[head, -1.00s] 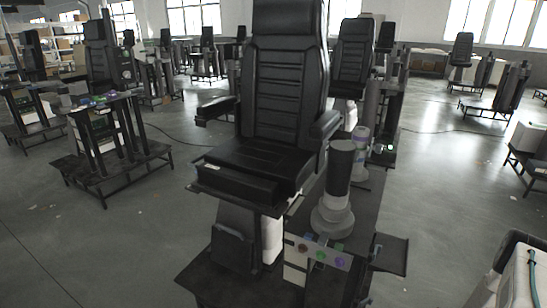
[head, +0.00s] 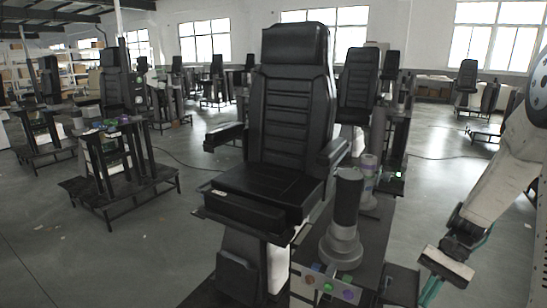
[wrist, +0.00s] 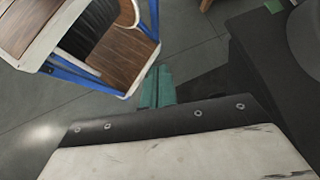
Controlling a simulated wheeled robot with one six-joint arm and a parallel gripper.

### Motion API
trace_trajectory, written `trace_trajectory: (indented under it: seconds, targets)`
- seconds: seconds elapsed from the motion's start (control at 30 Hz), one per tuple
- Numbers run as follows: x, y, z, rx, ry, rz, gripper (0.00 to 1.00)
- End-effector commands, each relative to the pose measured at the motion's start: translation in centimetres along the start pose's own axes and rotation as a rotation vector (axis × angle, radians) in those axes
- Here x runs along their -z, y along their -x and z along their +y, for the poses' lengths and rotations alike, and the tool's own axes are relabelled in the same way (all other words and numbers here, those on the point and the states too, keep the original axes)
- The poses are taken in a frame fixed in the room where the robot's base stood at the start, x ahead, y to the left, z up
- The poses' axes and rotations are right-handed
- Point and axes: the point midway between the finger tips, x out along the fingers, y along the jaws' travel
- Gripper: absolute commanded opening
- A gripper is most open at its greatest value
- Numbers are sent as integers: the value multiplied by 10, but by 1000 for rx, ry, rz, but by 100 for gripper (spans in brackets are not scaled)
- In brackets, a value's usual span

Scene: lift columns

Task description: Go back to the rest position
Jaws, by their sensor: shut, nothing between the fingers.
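My gripper (head: 430,290) hangs at the lower right of the head view, at the end of my white arm, pointing down. Its teal fingers (wrist: 157,88) show at the middle of the wrist view, close together with nothing seen between them. The black seat (head: 290,120) on its stand is left of my gripper. The lift column (head: 346,205), a dark cylinder on a grey round base, stands beside the seat. My gripper is apart from both.
A panel with coloured buttons (head: 328,286) is at the front of the seat's stand, left of my gripper. Another stand with upright posts (head: 118,160) is at the left. In the wrist view, a wooden chair-like item with a blue frame (wrist: 118,55) is at the upper left. Grey floor lies between.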

Motion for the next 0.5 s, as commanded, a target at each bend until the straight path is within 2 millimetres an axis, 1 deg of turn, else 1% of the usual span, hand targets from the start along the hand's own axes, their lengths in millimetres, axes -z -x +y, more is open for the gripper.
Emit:
trace_trajectory:
  seconds: [0.03, 0.1, 0.3, 0.5]
  targets:
    - [-21, 6, -4, -41, 40, 40, 0]
    - [-46, 10, -7, -93, 90, 88, 0]
    - [-113, 16, -8, -233, 232, 231, 0]
    - [-171, 14, -2, -349, 375, 381, 0]
